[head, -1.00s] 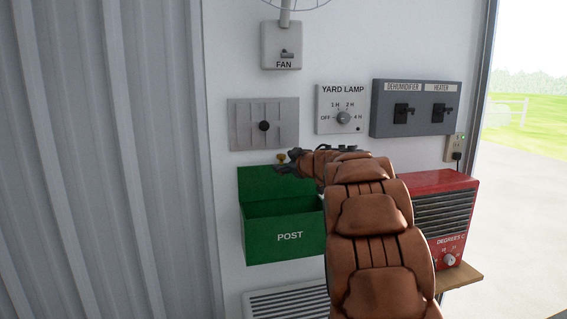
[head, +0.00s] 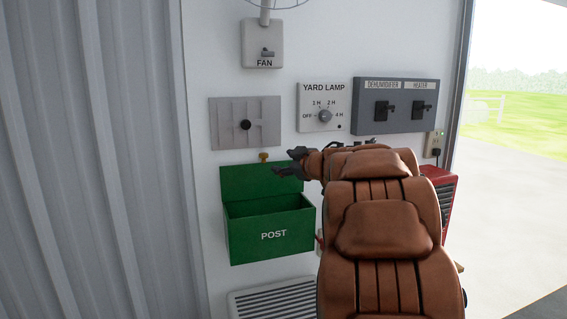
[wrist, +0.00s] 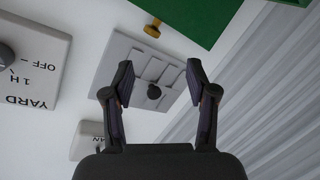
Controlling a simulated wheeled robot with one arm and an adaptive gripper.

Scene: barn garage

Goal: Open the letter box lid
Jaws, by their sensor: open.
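The green letter box (head: 272,236) marked POST is fixed to the white wall. Its lid (head: 250,182) stands raised against the wall behind the box, and the box's inside shows. A small brass knob (head: 263,157) sits at the lid's top edge. My gripper (head: 284,163) is open and empty, just right of the knob and in front of the lid's upper right part. In the wrist view my gripper (wrist: 158,80) has its fingers spread, with the brass knob (wrist: 152,27) and the green lid (wrist: 185,14) beyond them, apart from the fingers.
A grey slotted plate with a black knob (head: 245,124) is above the letter box. The fan switch (head: 262,44), yard lamp dial (head: 324,107) and dehumidifier and heater switches (head: 402,105) are higher up. A red heater (head: 446,190) stands right, partly behind my arm. A vent (head: 275,300) is below.

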